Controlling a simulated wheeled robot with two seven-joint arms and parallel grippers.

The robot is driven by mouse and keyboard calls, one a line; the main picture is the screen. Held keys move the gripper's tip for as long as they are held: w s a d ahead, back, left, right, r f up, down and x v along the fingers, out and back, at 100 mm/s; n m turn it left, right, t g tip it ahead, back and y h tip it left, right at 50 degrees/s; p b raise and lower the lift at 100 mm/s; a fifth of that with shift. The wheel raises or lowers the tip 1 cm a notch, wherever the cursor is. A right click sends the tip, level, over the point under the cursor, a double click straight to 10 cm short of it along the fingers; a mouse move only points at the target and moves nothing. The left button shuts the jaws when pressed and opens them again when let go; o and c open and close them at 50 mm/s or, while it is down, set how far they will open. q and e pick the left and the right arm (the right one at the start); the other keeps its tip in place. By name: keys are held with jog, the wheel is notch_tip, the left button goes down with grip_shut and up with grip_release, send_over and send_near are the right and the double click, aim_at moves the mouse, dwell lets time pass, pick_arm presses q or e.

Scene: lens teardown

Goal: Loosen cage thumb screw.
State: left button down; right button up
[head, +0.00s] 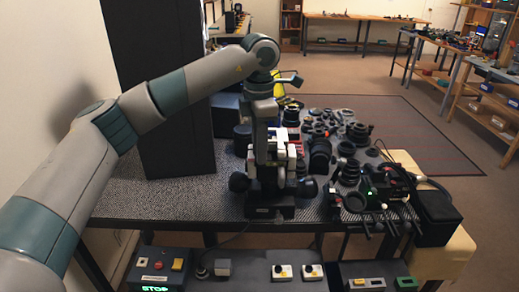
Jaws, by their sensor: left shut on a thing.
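My left arm comes in from the left and bends down over the table. Its left gripper (279,160) points down onto a black device (270,211) with a flat base and round dark knobs at its sides, at the table's front edge. The gripper is shut on a part at the top of this device. The fingertips and the held part are small and mostly hidden by the wrist. I cannot make out the cage thumb screw by itself. My right gripper is not in view.
The dark speckled table (150,200) is crowded with lens barrels (320,155) and rings to the right and behind. A tall black panel (165,90) stands at the left. Cabled tools (390,185) lie at the right. Control boxes (225,270) sit below the front edge.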

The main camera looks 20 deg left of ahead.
pick_arm(q)
jog(key=c, duration=1.5)
grip_release()
jog(key=shift+c, duration=0.2)
jog(key=shift+r, duration=0.45)
notch_tip(320, 180, up, 16)
jog(key=shift+r, duration=0.25)
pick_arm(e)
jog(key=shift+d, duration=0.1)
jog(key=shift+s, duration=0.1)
